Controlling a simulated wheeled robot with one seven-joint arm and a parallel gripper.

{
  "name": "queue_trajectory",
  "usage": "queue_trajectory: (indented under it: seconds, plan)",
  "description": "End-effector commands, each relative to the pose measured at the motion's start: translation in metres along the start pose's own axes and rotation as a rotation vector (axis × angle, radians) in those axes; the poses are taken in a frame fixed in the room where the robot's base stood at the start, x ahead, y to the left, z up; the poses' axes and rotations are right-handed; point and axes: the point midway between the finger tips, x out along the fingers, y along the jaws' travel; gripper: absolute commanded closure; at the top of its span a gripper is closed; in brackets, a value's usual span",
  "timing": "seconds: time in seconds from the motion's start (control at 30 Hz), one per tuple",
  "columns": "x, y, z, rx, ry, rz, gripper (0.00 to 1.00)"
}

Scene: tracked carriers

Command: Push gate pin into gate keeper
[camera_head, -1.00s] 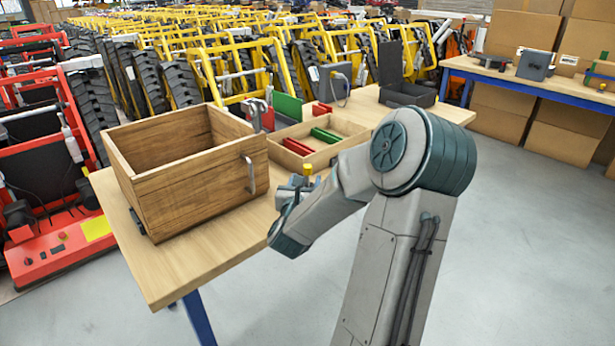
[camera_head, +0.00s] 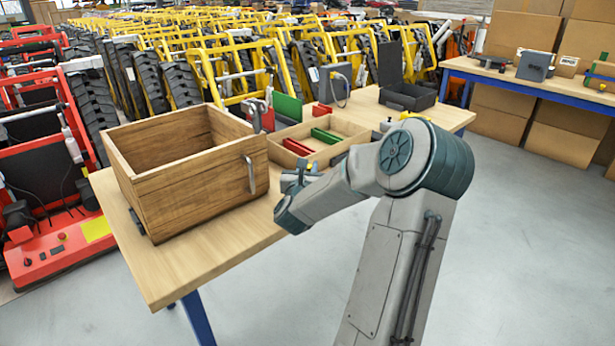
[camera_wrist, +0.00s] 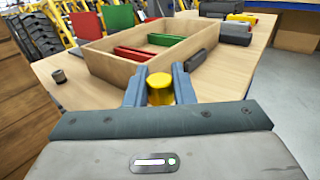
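A yellow round knob (camera_wrist: 160,88), perhaps the head of the gate pin, sits between the two fingers of my gripper (camera_wrist: 158,80) in the wrist view. The fingers stand close along both sides of it; I cannot tell whether they press on it. A small dark cylinder (camera_wrist: 58,76) stands on the table to the left in the wrist view. I cannot make out the gate keeper for certain.
A large wooden box with a metal handle (camera_head: 190,185) stands left on the table. A divided wooden tray (camera_head: 347,148) with red and green bars lies just beyond my gripper. A dark open case (camera_head: 408,97) is farther back. Bare tabletop (camera_head: 215,255) lies in front.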

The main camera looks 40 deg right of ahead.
Motion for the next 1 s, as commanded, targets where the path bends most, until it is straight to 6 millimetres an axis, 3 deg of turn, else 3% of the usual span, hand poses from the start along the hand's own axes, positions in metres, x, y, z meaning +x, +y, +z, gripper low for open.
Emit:
queue_trajectory:
  seconds: [0.47,0.77,1.0]
  plan:
    - [0.000,0.000,0.005,0.000,-0.001,0.000,1.00]
    - [0.000,0.000,0.045,-0.001,-0.004,-0.001,1.00]
    - [-0.006,-0.047,0.071,-0.004,-0.003,-0.007,1.00]
